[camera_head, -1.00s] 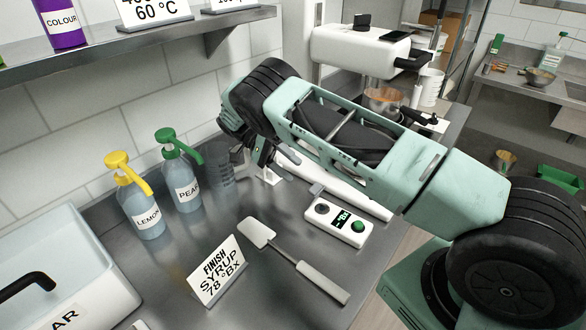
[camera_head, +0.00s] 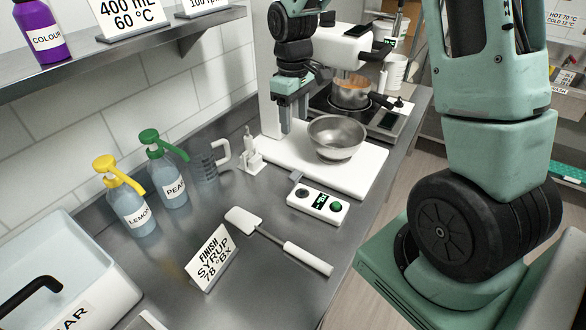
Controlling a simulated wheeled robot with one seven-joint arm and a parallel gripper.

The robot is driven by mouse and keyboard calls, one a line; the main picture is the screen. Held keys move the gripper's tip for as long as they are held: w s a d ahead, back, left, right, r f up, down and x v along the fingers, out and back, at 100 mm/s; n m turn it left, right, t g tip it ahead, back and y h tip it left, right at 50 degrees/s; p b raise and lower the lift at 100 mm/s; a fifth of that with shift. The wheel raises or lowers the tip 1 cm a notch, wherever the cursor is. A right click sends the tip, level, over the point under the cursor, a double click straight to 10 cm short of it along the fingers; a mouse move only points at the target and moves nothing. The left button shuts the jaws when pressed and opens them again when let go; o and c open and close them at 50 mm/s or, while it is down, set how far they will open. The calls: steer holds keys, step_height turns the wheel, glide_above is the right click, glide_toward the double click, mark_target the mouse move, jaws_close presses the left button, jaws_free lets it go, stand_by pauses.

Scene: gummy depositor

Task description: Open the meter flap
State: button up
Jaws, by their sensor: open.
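The meter (camera_head: 320,203) is a small white box on the steel counter, with a green-lit display, a dark round spot at its left and a green button at its right. A small pale tab (camera_head: 296,176) shows at its back left edge. I cannot tell for sure whether this is the flap or how far it stands open. My gripper (camera_head: 286,122) points down, open, above and behind the meter, well apart from it. It is in front of the white column of the stand, left of the steel bowl (camera_head: 337,137). Its fingertips are small and partly unclear.
The bowl stands on a white base (camera_head: 362,176) behind the meter. A pot (camera_head: 350,92) is on a hob at the back. A spatula (camera_head: 305,258), syrup sign (camera_head: 212,258), pump bottles (camera_head: 166,175), clear jug (camera_head: 203,163) and small white stand (camera_head: 250,152) are nearby.

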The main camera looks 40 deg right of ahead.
mark_target(295, 174)
steer(key=shift+n, duration=0.3)
steer(key=f+p, duration=0.2)
steer(key=f, duration=0.6)
steer(key=f+p, duration=0.2)
steer(key=f, duration=0.7)
steer(key=shift+s+p, duration=0.2)
steer(key=shift+p, duration=0.1)
